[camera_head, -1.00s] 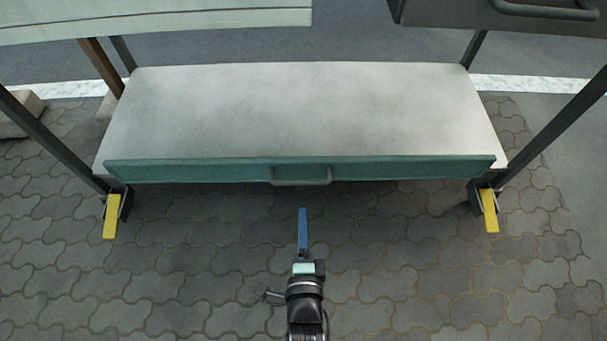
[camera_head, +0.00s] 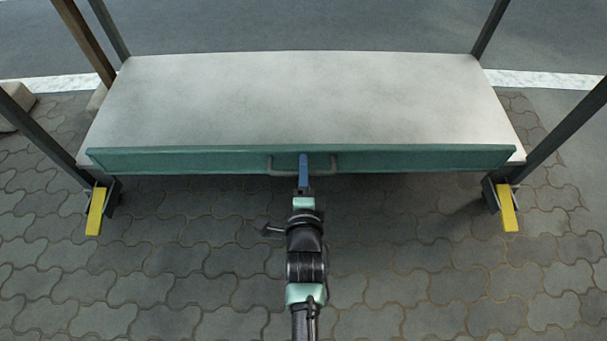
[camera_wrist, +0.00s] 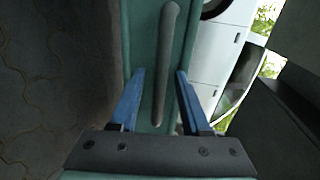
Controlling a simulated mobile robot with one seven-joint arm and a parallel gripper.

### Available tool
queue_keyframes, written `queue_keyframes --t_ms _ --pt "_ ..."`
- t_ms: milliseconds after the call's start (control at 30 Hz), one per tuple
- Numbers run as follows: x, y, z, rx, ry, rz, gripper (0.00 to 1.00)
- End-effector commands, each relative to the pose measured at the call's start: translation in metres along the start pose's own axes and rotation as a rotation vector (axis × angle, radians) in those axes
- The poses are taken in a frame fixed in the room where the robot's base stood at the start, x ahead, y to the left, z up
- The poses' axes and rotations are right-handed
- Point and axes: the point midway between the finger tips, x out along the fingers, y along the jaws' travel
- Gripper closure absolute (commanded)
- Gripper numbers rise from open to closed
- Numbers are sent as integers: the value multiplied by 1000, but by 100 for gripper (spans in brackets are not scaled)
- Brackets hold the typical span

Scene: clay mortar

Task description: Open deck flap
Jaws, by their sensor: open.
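The green deck flap (camera_head: 200,161) runs along the front edge of the pale deck and stands upright. Its grey bar handle (camera_head: 268,166) is at the middle of the flap's face. My gripper (camera_head: 303,165) is in front of the flap, at the handle's middle, and hides part of the bar. In the wrist view my gripper (camera_wrist: 158,98) has its two blue fingers apart. The handle (camera_wrist: 152,80) shows between the fingers there and runs lengthwise ahead. The gripper is open, and I cannot tell whether a finger touches the bar.
The pale deck (camera_head: 300,95) is bare. Dark posts stand at its corners, with yellow levers (camera_head: 96,211) and (camera_head: 508,208) at the front feet. Open paving (camera_head: 420,280) lies in front. A white vehicle (camera_wrist: 218,55) shows in the wrist view.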

Motion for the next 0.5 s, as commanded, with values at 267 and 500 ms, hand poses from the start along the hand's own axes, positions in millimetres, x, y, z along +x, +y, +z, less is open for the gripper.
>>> queue_keyframes --t_ms 267,500 --pt "0 0 0 0 0 0 55" --pt "0 0 0 0 0 0 98"
